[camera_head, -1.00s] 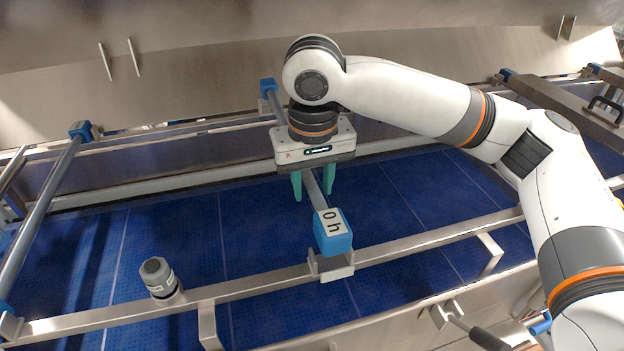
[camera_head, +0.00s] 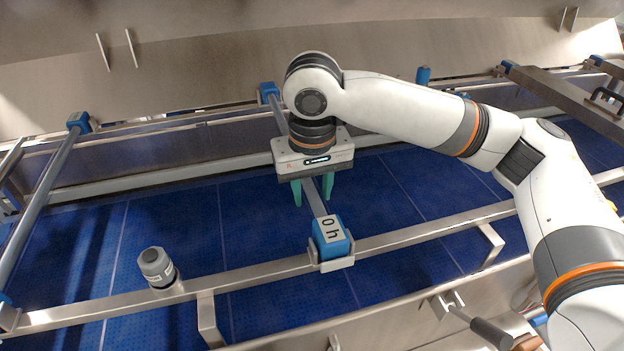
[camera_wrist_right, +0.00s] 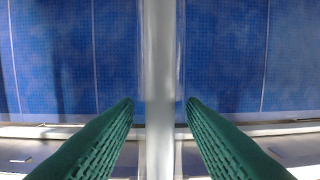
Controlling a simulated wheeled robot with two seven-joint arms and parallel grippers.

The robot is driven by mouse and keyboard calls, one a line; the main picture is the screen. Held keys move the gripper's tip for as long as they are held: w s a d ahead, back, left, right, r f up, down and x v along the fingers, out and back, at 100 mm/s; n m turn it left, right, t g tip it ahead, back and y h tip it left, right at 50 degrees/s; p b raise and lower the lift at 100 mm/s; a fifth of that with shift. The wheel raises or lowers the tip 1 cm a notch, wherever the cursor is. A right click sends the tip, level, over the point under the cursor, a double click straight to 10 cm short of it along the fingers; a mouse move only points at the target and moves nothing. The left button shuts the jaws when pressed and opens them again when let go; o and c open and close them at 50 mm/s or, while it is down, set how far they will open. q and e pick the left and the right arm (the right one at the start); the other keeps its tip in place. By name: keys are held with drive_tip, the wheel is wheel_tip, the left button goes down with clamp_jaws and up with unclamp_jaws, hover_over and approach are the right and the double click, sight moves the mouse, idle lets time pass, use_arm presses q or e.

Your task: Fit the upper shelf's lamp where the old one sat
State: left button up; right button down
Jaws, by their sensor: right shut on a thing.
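The lamp is a grey tube with blue end caps; its near cap (camera_head: 331,238), labelled "0 h", sits down in the metal bracket (camera_head: 337,265) on the front rail. Its far cap (camera_head: 268,91) is at the back rail; I cannot tell how it sits there. My right gripper (camera_head: 313,192) is shut on the tube, near its middle, from above. In the right wrist view the tube (camera_wrist_right: 160,70) runs between the green fingers (camera_wrist_right: 160,104). My left gripper is not in view.
Another capped tube (camera_head: 40,195) spans the rails at the left. The blue conveyor belt (camera_head: 180,235) lies below. A steel cover (camera_head: 220,60) slopes above the back rail.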

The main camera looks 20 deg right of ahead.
drive_tip(key=shift+f, duration=0.4)
drive_tip(key=c, duration=0.8)
unclamp_jaws()
drive_tip(key=r, duration=0.4)
drive_tip(key=s+r+b, duration=0.1)
drive_tip(key=r, duration=0.3)
drive_tip(key=r+b, duration=0.1)
drive_tip(key=r, duration=0.3)
drive_tip(key=shift+s+a, duration=0.15)
drive_tip(key=shift+s, duration=0.05)
